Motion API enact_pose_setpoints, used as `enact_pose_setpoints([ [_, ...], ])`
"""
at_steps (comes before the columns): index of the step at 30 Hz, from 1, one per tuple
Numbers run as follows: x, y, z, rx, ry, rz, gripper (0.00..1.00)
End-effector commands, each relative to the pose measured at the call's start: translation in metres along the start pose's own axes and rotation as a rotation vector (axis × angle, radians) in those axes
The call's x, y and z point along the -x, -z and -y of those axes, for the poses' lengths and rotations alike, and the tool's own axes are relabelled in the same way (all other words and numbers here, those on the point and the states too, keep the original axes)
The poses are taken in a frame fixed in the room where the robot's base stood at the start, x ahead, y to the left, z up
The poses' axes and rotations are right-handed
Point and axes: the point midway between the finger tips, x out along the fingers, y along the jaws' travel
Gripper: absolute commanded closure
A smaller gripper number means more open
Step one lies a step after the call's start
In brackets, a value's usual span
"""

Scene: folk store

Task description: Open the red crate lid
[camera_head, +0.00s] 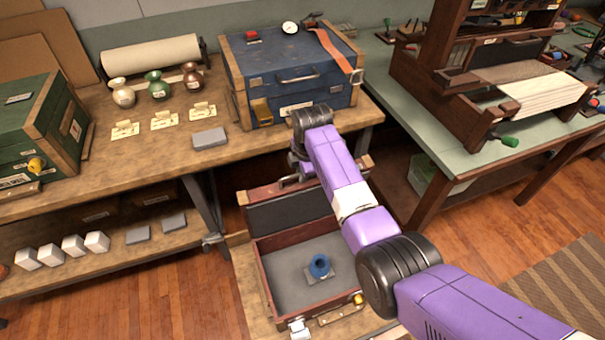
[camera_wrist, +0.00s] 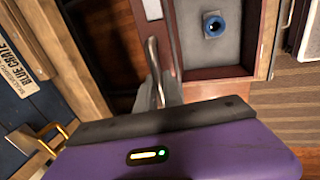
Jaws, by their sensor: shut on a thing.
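The red crate (camera_head: 268,272) stands low between the benches with its red-framed lid (camera_head: 290,215) swung up, its dark grey inner face showing. A blue ring-shaped thing (camera_head: 319,266) sits on the grey floor inside; it also shows in the wrist view (camera_wrist: 213,25). My gripper (camera_wrist: 160,92) is shut at the raised lid's free edge, on what looks like its metal handle (camera_wrist: 152,52). In the head view my purple arm hides part of the lid and most of the gripper.
The blue crate (camera_head: 290,85) stands shut on the bench just behind and above the lid. The green crate (camera_head: 40,130) and small vases (camera_head: 158,86) are to the left. A loom (camera_head: 480,75) stands on the right table. Open floor lies at right.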

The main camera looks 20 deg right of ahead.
Motion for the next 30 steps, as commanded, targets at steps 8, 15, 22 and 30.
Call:
enact_pose_setpoints([
  [8,-0.001,0.000,0.001,0.000,0.002,-0.001,0.67],
  [15,0.002,0.000,0.000,0.000,0.000,0.000,0.67],
  [22,0.028,0.000,0.000,0.000,-0.002,0.000,0.67],
  [30,0.066,0.000,0.000,-0.001,-0.001,0.000,0.67],
])
